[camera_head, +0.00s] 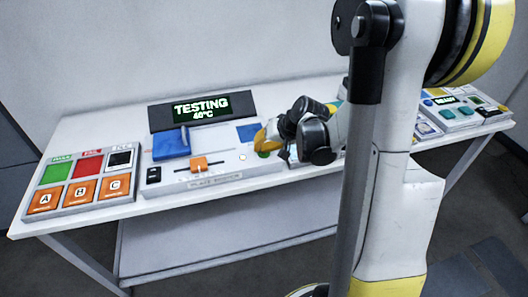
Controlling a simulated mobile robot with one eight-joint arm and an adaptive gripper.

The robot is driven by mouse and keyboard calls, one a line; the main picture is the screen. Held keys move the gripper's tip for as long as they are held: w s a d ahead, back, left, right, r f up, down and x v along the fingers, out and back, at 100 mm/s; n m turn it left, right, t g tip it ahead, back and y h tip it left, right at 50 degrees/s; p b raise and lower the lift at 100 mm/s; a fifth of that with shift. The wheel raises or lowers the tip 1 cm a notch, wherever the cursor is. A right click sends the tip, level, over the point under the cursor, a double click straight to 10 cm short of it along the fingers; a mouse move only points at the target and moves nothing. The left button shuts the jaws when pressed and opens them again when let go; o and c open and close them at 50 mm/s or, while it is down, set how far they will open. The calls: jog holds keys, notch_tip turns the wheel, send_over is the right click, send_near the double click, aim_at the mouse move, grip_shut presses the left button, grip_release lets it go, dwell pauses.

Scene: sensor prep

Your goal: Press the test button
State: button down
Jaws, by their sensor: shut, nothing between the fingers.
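The sensor test panel (215,170) lies on the white table, with a blue block (171,143), an orange slider (199,163) and a label that seems to read "PLACE SENSOR". Its black display (201,108) shows "TESTING 40°C" in green. A small round green button (264,155) sits at the panel's right part, beside my gripper; I cannot read a label on it. My gripper (279,150) is shut and empty, low over the right part of the panel. Whether its tips touch the button cannot be told. My arm hides the panel's right end.
At the left is a tray (125,198) with green, red and dark squares above orange A, B and C pads. At the far right, another panel (462,118) has a "READY" display. My arm blocks the table between.

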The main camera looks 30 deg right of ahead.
jog(key=shift+r+p, duration=0.6)
jog(key=shift+r, duration=0.25)
notch_tip(320, 180, up, 5)
jog(key=p, duration=0.4)
dwell(0.6)
jog(key=s+a+r+n+h, duration=0.1)
jog(key=s+a+r+n, duration=0.1)
jog(key=s+a+r, duration=0.4)
jog(key=s+a+r+n+h, duration=0.1)
jog(key=s+a+r+n, duration=0.2)
jog(key=s+a+r, duration=0.2)
jog(key=s+a, duration=0.3)
jog(key=s, duration=0.4)
jog(key=shift+s+a+r+h, duration=0.3)
jog(key=shift+s+a+r, duration=0.05)
jog(key=shift+a, duration=0.05)
